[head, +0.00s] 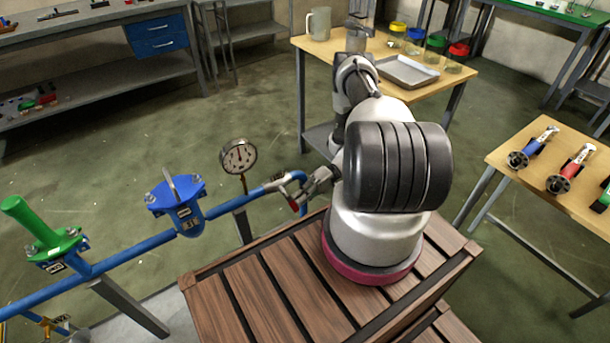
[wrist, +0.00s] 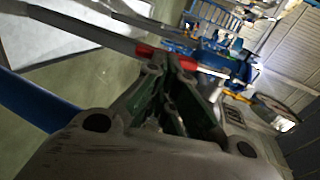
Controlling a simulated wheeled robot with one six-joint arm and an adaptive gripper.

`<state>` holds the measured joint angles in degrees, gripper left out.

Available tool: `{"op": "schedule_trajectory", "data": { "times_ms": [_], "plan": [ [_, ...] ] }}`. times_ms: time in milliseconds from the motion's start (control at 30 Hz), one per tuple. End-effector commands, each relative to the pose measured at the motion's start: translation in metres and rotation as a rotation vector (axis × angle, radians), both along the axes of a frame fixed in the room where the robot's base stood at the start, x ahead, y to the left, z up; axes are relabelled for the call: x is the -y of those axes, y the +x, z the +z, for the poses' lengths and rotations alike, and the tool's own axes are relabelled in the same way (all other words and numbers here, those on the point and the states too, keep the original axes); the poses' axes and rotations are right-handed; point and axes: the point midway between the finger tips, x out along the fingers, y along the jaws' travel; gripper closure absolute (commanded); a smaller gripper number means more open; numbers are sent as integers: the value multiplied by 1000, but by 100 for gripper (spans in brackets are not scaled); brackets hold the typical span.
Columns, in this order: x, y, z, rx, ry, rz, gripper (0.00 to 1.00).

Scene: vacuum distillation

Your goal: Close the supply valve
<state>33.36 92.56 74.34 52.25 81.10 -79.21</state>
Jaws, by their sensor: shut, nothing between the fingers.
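A blue pipe (head: 130,252) runs across the lower left of the head view. At its right end is a small valve with a red lever grip (head: 293,205); which valve is the supply valve is not legible. My gripper (head: 304,192) is at this end of the pipe, close to the red grip. In the wrist view the fingertips (wrist: 172,64) are together with nothing between them. The red grip (wrist: 150,53) lies just beyond the tips; I cannot tell whether they touch it. The blue valve body (wrist: 215,58) is to its right. My arm hides part of the pipe end.
A blue valve with an upright lever (head: 175,195) and a green-handled valve (head: 45,232) sit farther left on the pipe. A pressure gauge (head: 238,157) stands just behind it. A wooden table (head: 500,155) with tools is at the right; open floor lies behind the pipe.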

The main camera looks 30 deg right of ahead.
Motion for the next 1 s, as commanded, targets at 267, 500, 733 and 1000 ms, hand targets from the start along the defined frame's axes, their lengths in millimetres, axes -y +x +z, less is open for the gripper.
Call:
{"op": "schedule_trajectory", "data": {
  "times_ms": [267, 500, 733, 1000],
  "plan": [
    [-10, -1, -8, -5, 133, 0, 100],
    [-13, 0, -10, -6, 178, 0, 100],
    [-13, 0, -10, -6, 184, -1, 100],
    [-13, 0, -10, -6, 183, -1, 100]
  ]
}}
